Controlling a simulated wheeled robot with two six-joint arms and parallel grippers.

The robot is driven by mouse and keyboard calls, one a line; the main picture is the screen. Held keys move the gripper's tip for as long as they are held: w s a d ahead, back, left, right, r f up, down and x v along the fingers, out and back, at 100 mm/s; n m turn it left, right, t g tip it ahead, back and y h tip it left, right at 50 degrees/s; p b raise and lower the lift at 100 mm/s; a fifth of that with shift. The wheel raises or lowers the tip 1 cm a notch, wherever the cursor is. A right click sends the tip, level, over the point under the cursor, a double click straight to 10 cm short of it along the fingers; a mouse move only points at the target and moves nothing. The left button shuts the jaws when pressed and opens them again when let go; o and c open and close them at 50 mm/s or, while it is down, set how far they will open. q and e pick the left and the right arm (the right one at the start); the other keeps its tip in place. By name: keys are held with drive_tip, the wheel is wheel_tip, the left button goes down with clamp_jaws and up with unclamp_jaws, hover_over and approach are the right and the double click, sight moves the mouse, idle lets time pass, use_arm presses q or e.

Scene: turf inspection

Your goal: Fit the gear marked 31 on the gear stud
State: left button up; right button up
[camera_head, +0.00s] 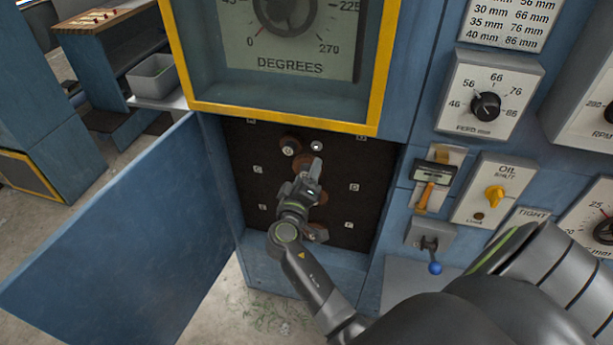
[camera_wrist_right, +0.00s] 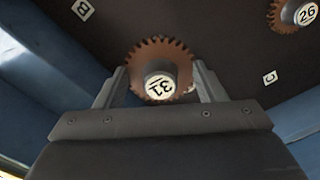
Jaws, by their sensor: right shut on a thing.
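The gear marked 31 (camera_wrist_right: 159,80) is a brown toothed disc with a pale hub, seen between the jaws in the right wrist view. My right gripper (camera_head: 309,178) is shut on it, in front of the dark panel (camera_head: 242,150) in the open cabinet. The gripper hides most of the gear in the head view. I cannot tell whether the gear touches the panel. A pale round end (camera_head: 316,146) shows just above the gripper; I cannot tell if it is the gear stud. My left gripper is not in view.
Another gear, marked 26 (camera_wrist_right: 303,14), is on the panel. More brown gears show partly behind my arm. The blue cabinet door (camera_head: 120,235) stands open at left. The yellow-framed degrees dial (camera_head: 290,35) is above the opening; an oil switch (camera_head: 494,196) and blue-knobbed lever (camera_head: 434,266) are at right.

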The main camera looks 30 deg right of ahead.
sight(316, 150)
drive_tip(key=shift+f+b, duration=0.1)
drive_tip(key=shift+b, duration=0.4)
drive_tip(key=shift+b+x, duration=0.5)
drive_tip(key=shift+x, duration=2.35)
drive_tip(key=shift+d, duration=0.1)
drive_tip(key=shift+b+x, duration=0.35)
drive_tip(key=shift+x, duration=0.7)
drive_tip(key=o, duration=1.1)
drive_tip(key=shift+o, duration=0.2)
